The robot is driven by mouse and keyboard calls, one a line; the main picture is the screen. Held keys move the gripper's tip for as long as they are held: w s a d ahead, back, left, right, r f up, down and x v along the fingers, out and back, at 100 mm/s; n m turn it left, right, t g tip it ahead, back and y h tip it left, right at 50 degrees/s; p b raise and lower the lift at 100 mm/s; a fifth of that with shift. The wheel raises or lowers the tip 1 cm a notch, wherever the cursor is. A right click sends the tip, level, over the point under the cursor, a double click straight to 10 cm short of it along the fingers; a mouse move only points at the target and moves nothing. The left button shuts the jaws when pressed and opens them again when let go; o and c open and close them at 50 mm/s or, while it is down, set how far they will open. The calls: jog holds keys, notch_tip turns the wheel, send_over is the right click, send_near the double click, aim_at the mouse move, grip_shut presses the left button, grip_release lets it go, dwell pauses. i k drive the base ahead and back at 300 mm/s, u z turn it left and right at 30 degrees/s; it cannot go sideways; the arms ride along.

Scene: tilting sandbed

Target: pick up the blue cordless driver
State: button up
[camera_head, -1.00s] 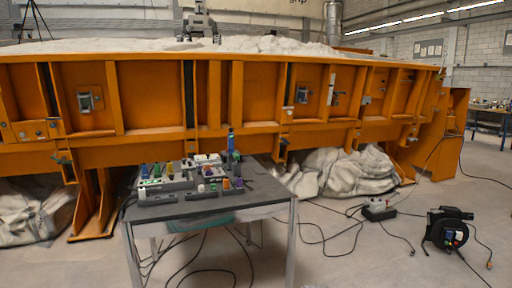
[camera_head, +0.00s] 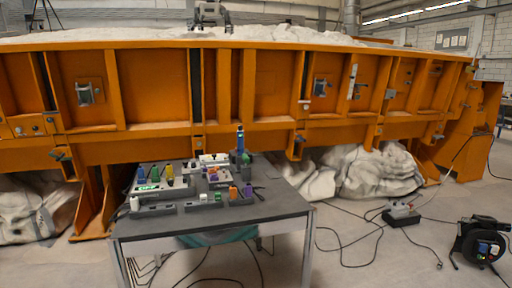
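A small table (camera_head: 275,207) with a dark top stands in the lower middle of the head view, and small tools and parts crowd its left and back. A slim blue upright item (camera_head: 240,140) stands in a dark holder at the back of the table. A smaller blue item (camera_head: 141,174) stands at the left among green and yellow ones. Both are too small for me to tell which is the cordless driver. My gripper is not in view.
A large orange sandbed (camera_head: 260,85) stands right behind the table. White sacks (camera_head: 375,172) lie under it. A cable reel (camera_head: 482,242), a grey-topped box (camera_head: 401,214) and loose cables lie on the floor at right. The table's front right top is bare.

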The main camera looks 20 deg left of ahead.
aim_at(239, 133)
jog(key=u, duration=0.25)
jog(key=i, duration=1.05)
jog(key=u, duration=0.85)
